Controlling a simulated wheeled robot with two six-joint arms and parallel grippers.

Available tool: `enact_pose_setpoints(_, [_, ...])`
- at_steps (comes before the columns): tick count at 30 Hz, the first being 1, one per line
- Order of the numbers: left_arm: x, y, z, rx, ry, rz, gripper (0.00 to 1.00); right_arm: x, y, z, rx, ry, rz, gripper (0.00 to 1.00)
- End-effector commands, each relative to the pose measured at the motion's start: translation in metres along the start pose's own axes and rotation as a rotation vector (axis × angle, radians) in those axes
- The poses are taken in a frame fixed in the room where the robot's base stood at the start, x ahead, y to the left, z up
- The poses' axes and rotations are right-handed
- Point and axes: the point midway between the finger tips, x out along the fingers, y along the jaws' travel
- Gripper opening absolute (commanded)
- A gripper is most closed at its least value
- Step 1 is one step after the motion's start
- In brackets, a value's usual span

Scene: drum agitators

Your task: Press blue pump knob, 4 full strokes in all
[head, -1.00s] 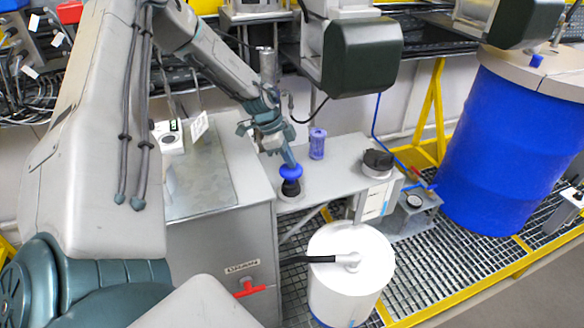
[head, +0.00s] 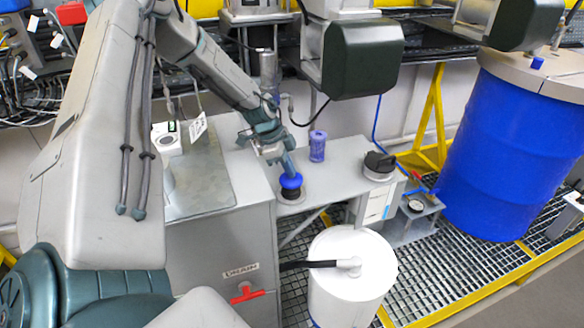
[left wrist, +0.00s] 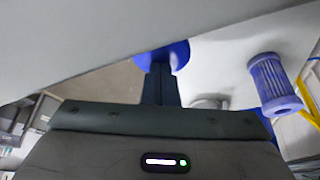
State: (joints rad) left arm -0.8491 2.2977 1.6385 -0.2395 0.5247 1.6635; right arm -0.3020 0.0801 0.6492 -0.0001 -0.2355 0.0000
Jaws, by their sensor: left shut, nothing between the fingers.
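The blue pump knob (head: 291,182) sits on a short black base (head: 291,194) on the grey bench. My left gripper (head: 289,170) is shut and empty, and its fingertips point down onto the top of the knob. In the left wrist view, the blue knob (left wrist: 178,53) shows right at the ends of the shut fingers (left wrist: 160,82), partly hidden by them. The knob sits low, close to its base. My right gripper is not in view.
A blue ribbed cylinder (head: 317,146) stands behind and right of the knob. A black round cap (head: 379,162) is farther right on the bench. A white drum (head: 352,275) stands in front, and a big blue drum (head: 510,140) at the right.

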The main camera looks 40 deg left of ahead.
Motion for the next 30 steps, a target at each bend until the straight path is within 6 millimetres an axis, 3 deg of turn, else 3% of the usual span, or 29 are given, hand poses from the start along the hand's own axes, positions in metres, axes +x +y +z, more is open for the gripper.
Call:
enact_pose_setpoints(16, [-0.036, 0.001, -0.015, 0.0, 0.0, 0.002, 0.0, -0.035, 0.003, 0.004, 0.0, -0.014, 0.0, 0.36])
enact_pose_setpoints(30, [-0.038, 0.0, -0.016, 0.0, 0.0, 0.001, 0.0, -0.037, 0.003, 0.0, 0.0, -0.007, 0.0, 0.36])
